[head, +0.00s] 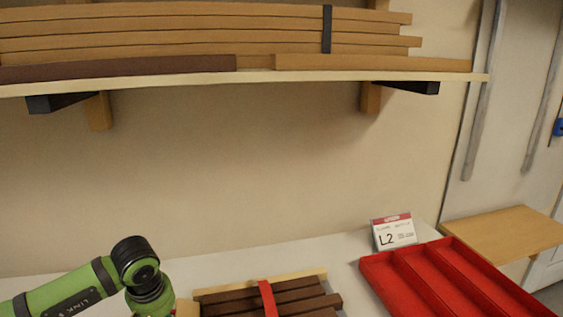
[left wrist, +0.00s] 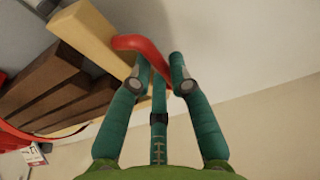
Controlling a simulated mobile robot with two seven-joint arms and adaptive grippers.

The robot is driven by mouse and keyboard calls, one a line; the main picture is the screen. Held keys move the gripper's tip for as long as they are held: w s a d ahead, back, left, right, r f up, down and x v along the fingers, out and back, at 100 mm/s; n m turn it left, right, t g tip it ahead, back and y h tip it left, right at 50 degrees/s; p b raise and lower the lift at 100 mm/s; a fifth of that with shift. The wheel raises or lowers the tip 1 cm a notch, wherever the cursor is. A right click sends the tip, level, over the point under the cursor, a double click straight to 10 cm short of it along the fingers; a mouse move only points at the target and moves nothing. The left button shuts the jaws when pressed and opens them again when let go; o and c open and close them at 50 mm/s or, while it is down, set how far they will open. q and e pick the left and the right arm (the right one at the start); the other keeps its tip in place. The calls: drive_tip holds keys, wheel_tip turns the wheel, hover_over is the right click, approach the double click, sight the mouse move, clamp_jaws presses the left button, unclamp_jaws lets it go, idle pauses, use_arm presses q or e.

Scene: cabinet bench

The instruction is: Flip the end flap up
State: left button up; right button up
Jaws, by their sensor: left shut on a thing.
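In the left wrist view, my left gripper (left wrist: 160,64) has teal fingers closed around a curved red strip (left wrist: 130,42). The strip bends out past the pale wooden piece (left wrist: 88,32) and runs between the fingertips. Whether the strip belongs to the end flap, I cannot tell. Dark brown slats (left wrist: 55,90) lie beside the pale wood. In the head view the slats (head: 235,304) show at the bottom edge, with a red band (head: 267,298) across them. There my left arm comes in at lower left, and its gripper is out of frame. My right gripper is in neither view.
A red divided tray (head: 385,277) lies right of the slats, with a white L2 card (head: 394,233) behind it. A shelf (head: 250,80) loaded with boards hangs above. The white bench (head: 220,268) is bare behind the slats. A wooden ledge (head: 500,230) is at far right.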

use_arm(q)
drive_tip(key=shift+w+d+r+p, duration=0.15)
drive_tip(key=shift+d+r, duration=0.25)
drive_tip(key=shift+r, duration=0.15)
drive_tip(key=shift+w+d+r+p, duration=0.15)
drive_tip(key=shift+d+r, duration=0.2)
drive_tip(key=shift+r, duration=0.15)
drive_tip(key=o, duration=0.7)
drive_tip(key=shift+c, duration=0.2)
drive_tip(key=shift+s, duration=0.1)
drive_tip(key=w+p+v, duration=0.2)
drive_tip(key=p+v, duration=0.2)
drive_tip(key=v, duration=0.4)
drive_tip(key=shift+s+a+r, duration=0.15)
drive_tip(key=shift+a+r, duration=0.1)
drive_tip(key=shift+r, duration=0.25)
